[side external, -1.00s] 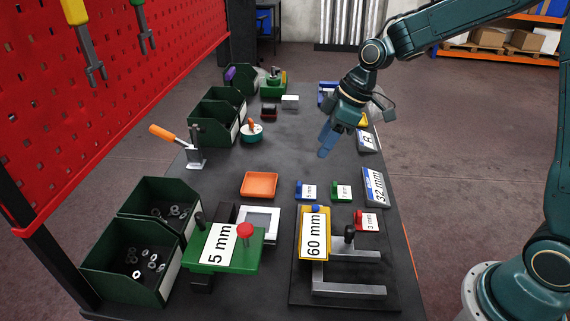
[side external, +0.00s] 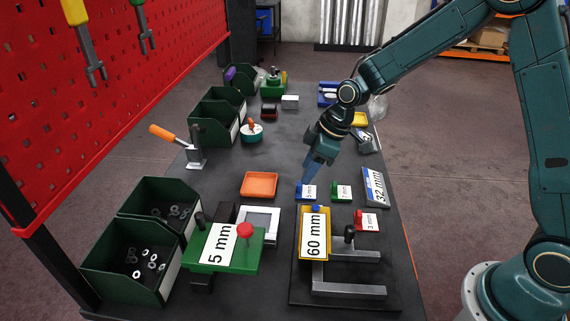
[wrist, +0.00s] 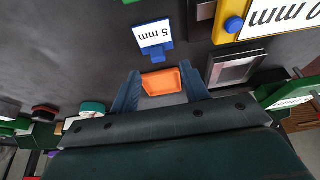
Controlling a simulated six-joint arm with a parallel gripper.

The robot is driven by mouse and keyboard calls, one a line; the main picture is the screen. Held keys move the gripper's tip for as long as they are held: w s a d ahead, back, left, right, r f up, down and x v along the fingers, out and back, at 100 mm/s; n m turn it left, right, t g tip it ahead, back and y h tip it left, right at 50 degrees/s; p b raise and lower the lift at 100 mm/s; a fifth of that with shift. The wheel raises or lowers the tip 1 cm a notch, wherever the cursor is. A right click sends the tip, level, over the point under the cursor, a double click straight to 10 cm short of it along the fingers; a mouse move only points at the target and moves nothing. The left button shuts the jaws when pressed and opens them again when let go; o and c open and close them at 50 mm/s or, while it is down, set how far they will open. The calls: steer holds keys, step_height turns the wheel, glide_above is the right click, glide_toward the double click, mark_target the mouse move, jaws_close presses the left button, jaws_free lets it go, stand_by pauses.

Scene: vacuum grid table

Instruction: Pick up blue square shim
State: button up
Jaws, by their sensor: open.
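The blue square shim (side external: 306,192) lies flat on the dark table, with a white label on it. In the wrist view the blue shim (wrist: 154,36) shows beyond the fingertips, its label reading 5 mm upside down, with a small blue tab toward me. My gripper (side external: 310,172) is tilted downward just above and behind the shim in the side view. I cannot tell whether a fingertip touches the shim.
A green shim (side external: 342,191) and a red shim (side external: 366,222) lie to the right. An orange tray (side external: 258,184) is to the left. The yellow 60 mm block (side external: 314,235) and its fixture stand in front. A blue 32 mm block (side external: 374,187) lies further right.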

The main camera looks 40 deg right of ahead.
mark_target(298, 183)
steer(key=shift+f, duration=0.1)
steer(key=shift+x, duration=2.6)
steer(key=shift+w, duration=0.2)
jaws_close()
